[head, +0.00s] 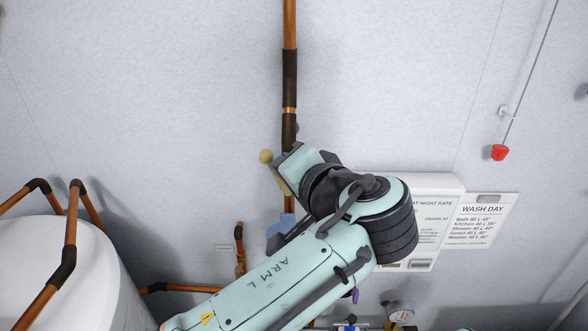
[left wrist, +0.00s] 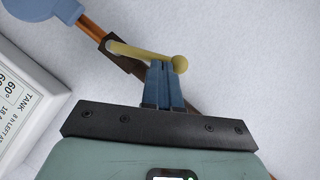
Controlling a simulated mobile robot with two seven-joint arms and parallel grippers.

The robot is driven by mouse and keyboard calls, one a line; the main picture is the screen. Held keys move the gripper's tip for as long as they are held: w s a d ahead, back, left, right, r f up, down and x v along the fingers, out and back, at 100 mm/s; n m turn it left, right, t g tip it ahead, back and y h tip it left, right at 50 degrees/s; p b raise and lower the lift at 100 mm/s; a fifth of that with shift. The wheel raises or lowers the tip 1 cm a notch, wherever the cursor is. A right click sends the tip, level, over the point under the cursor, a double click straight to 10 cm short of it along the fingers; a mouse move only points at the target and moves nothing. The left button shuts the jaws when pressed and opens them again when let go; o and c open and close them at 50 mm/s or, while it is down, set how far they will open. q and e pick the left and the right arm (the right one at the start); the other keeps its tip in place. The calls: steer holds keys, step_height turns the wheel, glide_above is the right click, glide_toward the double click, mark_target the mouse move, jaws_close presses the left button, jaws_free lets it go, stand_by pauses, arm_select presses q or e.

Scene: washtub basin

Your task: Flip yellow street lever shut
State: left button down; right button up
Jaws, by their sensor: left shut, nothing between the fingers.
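The yellow lever (left wrist: 145,52) has a round knob at its end and runs from a dark fitting on the copper pipe. It lies at an angle to the pipe in the left wrist view. In the head view its knob (head: 266,156) stands just left of the pipe, and my wrist hides part of the lever. My left gripper (left wrist: 161,68) is shut and empty. Its blue fingertips appear at the lever near the knob; I cannot tell whether they touch. The right gripper is in neither view.
The vertical copper pipe (head: 289,70) runs up the pale wall. A white tank (head: 75,270) with pipes stands at left. A white box (head: 448,186) and a wash day sign (head: 484,222) are at right. A red pull (head: 499,152) hangs from a cord at upper right.

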arm_select(q)
steer(key=a+f+n+g+h+b, duration=0.1)
steer(key=a+f+n+h+b, duration=0.2)
steer(key=a+n+h+b, duration=0.1)
steer(key=shift+a+f+n+h+b, duration=0.35)
steer(key=shift+a+n+h, duration=0.5)
steer(key=shift+n+h, duration=0.7)
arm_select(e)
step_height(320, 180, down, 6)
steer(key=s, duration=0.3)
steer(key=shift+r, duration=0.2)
arm_select(q)
steer(key=shift+h, duration=0.25)
